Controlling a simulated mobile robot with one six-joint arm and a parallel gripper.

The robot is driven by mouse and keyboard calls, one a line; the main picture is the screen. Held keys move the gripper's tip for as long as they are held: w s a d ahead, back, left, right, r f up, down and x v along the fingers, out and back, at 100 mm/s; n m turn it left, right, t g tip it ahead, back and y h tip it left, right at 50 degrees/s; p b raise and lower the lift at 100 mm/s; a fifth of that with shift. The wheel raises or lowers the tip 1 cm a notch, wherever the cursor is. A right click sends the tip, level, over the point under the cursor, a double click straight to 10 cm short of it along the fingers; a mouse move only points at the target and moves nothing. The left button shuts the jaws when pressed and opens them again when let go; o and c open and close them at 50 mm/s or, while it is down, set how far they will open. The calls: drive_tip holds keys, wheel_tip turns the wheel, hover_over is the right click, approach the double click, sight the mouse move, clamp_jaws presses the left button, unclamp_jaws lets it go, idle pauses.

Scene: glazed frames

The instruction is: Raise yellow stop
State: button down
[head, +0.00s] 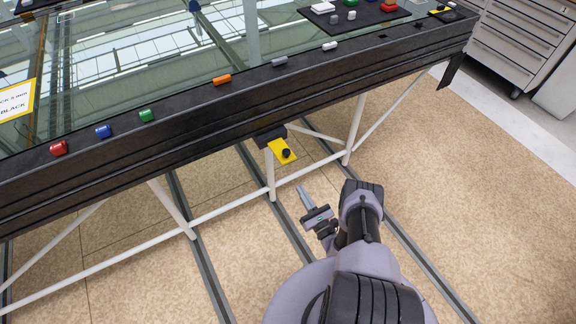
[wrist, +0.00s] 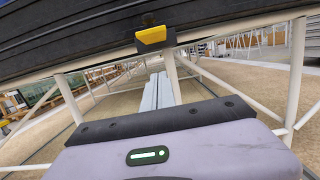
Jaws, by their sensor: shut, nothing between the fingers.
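In the wrist view my grey fingers (wrist: 158,90) are together and point toward the area under the stop.
The dark front rail (head: 180,112) carries small red, blue, green, orange, grey and white pieces. White table legs and braces (head: 357,120) stand near my gripper. Floor rails run under the table. A grey drawer cabinet (head: 520,40) stands at the right. The floor to the right is clear.

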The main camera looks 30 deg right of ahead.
sight(282, 148)
drive_tip(key=w+r+b, duration=0.3)
drive_tip(key=w+r, duration=0.3)
drive_tip(key=w, duration=0.2)
drive_tip(key=shift+w+a, duration=0.25)
